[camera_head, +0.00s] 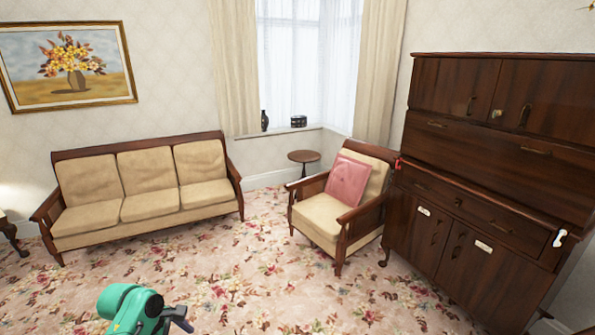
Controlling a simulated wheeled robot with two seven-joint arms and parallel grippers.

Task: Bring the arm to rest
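A teal part of my arm (136,308) shows at the bottom edge, left of the middle, above the flowered carpet. It appears to belong to my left arm. A short dark piece (180,318) sticks out at its right side. I see no gripper fingers on it and nothing held. The rest of this arm is cut off by the lower edge. My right arm and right gripper are out of view.
A beige sofa (140,205) stands against the left wall. An armchair (318,217) with a pink cushion (347,181) stands by a small round table (304,157). A tall dark cabinet (465,190) fills the right. The carpet (250,290) in front is clear.

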